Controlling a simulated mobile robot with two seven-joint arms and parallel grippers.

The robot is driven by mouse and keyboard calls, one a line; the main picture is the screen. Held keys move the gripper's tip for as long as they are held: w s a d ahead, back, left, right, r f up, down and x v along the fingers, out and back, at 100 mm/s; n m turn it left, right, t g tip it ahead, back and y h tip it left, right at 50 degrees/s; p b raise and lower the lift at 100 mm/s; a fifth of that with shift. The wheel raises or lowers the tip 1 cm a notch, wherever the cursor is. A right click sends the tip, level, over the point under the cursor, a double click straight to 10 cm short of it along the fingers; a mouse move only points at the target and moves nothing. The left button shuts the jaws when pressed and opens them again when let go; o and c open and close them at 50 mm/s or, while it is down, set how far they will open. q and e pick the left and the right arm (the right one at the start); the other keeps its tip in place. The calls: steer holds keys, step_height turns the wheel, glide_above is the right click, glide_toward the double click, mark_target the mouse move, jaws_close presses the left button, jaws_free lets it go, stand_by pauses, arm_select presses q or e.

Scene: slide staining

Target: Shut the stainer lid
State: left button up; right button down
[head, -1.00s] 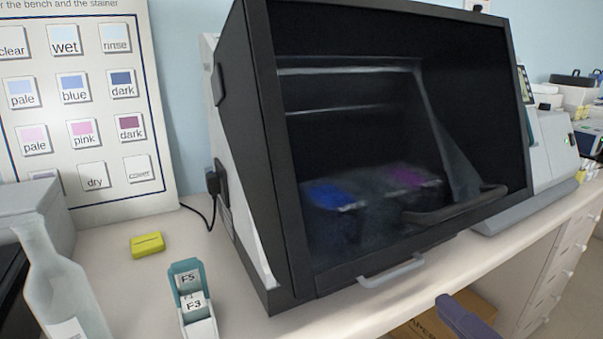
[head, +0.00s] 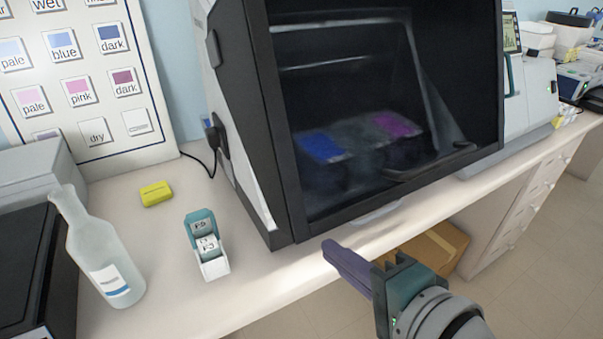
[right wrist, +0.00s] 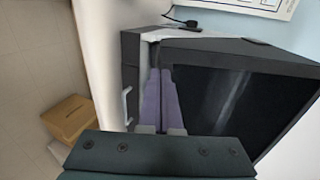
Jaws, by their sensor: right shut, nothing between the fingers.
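The stainer (head: 243,140) is a large black-and-white box on the bench. Its dark see-through lid (head: 390,110) spans the front in a black frame, and blue and purple tubs show dimly behind it. The lid looks down, with its lower edge near the bench; I cannot tell if it is fully seated. A pale handle at the lid's lower edge shows in the right wrist view (right wrist: 127,105). My right gripper (head: 335,248) is shut and empty, its purple fingers in front of the stainer's lower left corner. In the right wrist view the fingers (right wrist: 160,78) overlap the stainer's edge.
A teal-and-white slide box (head: 208,245), a yellow block (head: 156,193) and a clear bottle (head: 108,255) stand left of the stainer. A cardboard box (head: 435,248) is below the bench. The floor in front is clear.

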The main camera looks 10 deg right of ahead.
mark_target(312, 236)
steer(key=shift+x, duration=1.75)
